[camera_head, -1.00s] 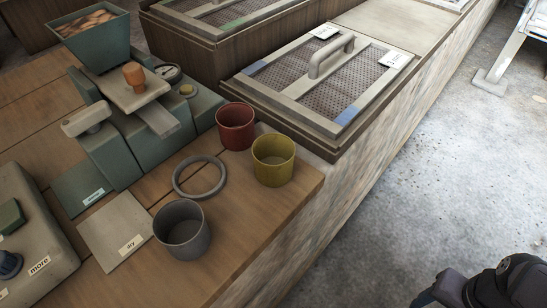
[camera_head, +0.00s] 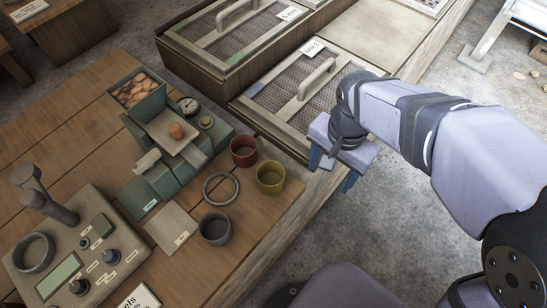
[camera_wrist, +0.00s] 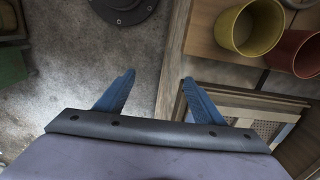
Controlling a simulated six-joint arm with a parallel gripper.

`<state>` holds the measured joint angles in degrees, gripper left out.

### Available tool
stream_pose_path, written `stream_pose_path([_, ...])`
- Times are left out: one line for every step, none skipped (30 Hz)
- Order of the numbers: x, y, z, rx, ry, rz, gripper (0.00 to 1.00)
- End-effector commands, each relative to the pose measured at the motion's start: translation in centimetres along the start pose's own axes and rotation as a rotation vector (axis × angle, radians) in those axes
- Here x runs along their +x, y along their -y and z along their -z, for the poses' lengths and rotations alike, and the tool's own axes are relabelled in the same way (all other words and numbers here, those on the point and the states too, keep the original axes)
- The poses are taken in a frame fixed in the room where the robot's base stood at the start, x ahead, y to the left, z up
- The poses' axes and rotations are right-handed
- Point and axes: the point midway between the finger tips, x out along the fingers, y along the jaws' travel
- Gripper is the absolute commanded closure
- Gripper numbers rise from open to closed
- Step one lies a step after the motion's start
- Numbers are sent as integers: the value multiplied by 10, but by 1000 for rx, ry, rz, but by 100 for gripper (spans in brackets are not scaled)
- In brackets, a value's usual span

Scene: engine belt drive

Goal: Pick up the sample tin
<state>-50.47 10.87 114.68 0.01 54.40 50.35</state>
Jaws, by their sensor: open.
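Three open, round tins stand upright on the wooden bench: a grey one (camera_head: 215,229), a yellow one (camera_head: 270,178) and a red one (camera_head: 243,151). No label shows which of them is the sample tin. My gripper (camera_head: 331,172) is open and empty, to the right of the tins and above the bench's edge and the mesh-lidded box. In the wrist view my gripper's blue fingers (camera_wrist: 158,80) are apart, with the yellow tin (camera_wrist: 250,28) and the red tin (camera_wrist: 305,55) at upper right, clear of the fingers. The grey tin is not in the wrist view.
A grey ring (camera_head: 221,189) lies between the grey and yellow tins. A flat plate (camera_head: 171,229) lies left of the grey tin. A green machine with a hopper (camera_head: 137,87) stands behind. The mesh-lidded box (camera_head: 291,95) with a raised handle adjoins the bench. A control panel (camera_head: 85,262) is at lower left.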

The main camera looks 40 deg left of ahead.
Motion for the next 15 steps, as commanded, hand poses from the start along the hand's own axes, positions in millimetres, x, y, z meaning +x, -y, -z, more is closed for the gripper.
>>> stream_pose_path([-29, 23, -14, -14, 0, -1, 38])
stream_pose_path([-36, 34, -22, -13, 0, -1, 38])
stream_pose_path([-44, 45, -31, -12, 1, -1, 38])
stream_pose_path([-50, 53, -37, -10, 1, -2, 38])
stream_pose_path([-55, 60, -43, -9, 1, -2, 38])
stream_pose_path([-61, 69, -51, -8, 1, -1, 38])
stream_pose_path([-65, 75, -56, -7, 0, -1, 38])
stream_pose_path([-68, 80, -61, -6, 1, -2, 38])
stream_pose_path([-72, 85, -68, -4, 1, -2, 38])
stream_pose_path([-75, 89, -71, -4, 1, -1, 38])
stream_pose_path([-77, 92, -75, -2, 0, -1, 38])
stream_pose_path([-79, 96, -79, -2, 0, -1, 38])
stream_pose_path([-80, 98, -81, -1, 0, -1, 38])
stream_pose_path([-81, 99, -83, 0, 0, -1, 38])
stream_pose_path([-82, 101, -85, 1, 0, -1, 38])
